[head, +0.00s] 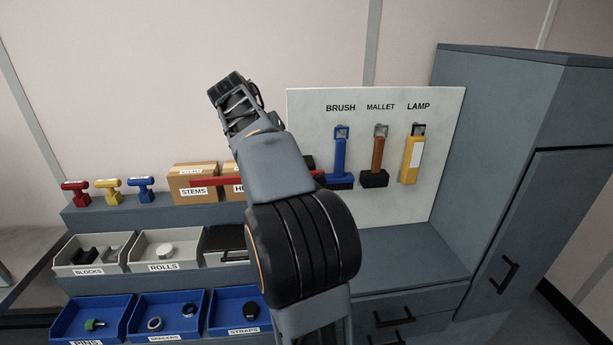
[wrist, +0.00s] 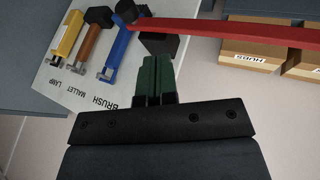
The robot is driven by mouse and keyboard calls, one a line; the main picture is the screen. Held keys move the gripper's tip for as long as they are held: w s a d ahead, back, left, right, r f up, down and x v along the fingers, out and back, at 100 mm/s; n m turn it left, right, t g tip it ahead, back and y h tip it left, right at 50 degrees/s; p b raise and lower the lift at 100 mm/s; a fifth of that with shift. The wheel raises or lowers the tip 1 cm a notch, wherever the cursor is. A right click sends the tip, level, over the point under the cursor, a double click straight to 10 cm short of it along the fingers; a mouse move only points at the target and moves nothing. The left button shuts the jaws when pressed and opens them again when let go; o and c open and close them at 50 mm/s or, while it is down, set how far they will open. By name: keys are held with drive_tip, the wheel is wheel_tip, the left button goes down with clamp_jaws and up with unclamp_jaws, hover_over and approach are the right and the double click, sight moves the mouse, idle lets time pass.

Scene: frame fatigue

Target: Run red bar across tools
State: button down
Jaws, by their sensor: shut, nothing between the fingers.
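The red bar (head: 205,182) runs level in front of the cartons in the head view, its middle hidden behind my arm. In the wrist view the red bar (wrist: 230,28) crosses the top, with one end near the blue brush (wrist: 117,48). The brush (head: 340,157), brown mallet (head: 378,150) and yellow lamp (head: 411,160) hang on the white board (head: 440,140), and the bar does not cross the mallet or lamp. My gripper (wrist: 157,60) is shut and empty, its green fingers close to a black block (wrist: 160,44); contact cannot be told.
Cartons (head: 194,190) and small red, yellow and blue handles stand on the top shelf. Grey bins (head: 92,271) and blue bins (head: 90,338) hold small parts below. A tall grey cabinet (head: 520,200) stands at the right. The counter below the board (head: 400,262) is clear.

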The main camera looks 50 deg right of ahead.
drive_tip(key=s+d+f+p, duration=0.1)
drive_tip(key=s+d+f, duration=0.1)
drive_tip(key=d+f, duration=0.6)
drive_tip(key=shift+s+d+f, duration=0.15)
drive_tip(key=shift+s+f, duration=0.15)
drive_tip(key=shift+f, duration=0.25)
